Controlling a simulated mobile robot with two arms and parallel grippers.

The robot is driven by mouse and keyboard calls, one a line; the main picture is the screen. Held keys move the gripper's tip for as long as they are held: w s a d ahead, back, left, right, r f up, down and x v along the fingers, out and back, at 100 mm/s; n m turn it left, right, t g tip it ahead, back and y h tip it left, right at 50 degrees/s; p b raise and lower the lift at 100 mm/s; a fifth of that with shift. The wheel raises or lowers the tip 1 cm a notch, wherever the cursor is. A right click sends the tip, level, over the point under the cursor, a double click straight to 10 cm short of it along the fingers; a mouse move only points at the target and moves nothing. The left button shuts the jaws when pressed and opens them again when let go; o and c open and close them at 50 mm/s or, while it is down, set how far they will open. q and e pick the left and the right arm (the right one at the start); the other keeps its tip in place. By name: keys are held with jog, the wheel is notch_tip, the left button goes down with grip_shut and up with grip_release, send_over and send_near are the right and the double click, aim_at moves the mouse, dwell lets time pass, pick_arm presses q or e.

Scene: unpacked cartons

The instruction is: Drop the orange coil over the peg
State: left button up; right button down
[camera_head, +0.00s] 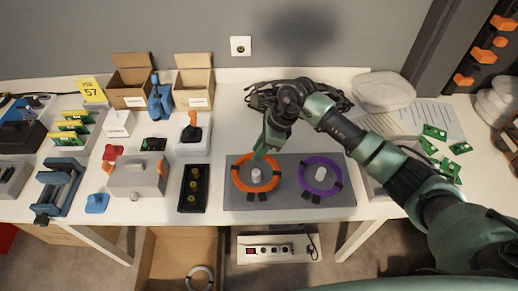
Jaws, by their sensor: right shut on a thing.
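The orange coil (234,173), a ring with dark wraps, is around the white left peg (256,176) on the grey board (286,206), as seen from above. I cannot tell whether it rests on the board or is held just above it. My right gripper (262,155) is shut on the coil's far edge, with its arm coming in from the right. A purple coil (304,178) lies around a second pale peg (320,174) to the right on the same board. My left gripper is not in view.
A black holder (194,204) with yellow-topped parts stands left of the board. Green circuit boards (435,132) lie at the right. Open cartons (133,75) stand at the back left. A grey ring (200,270) lies in the box below the table.

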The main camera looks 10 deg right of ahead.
jog(key=shift+f+b, duration=1.2)
jog(key=shift+f, duration=0.25)
jog(key=c, duration=1.2)
grip_release()
jog(key=shift+r, duration=0.1)
jog(key=b+v, duration=0.1)
jog(key=v, duration=0.5)
jog(key=shift+d+r, duration=0.1)
jog(key=shift+d, duration=0.05)
jog(key=shift+s+d+r, duration=0.1)
jog(key=shift+d+r, duration=0.15)
jog(key=shift+r, duration=0.4)
jog(key=shift+a, duration=0.1)
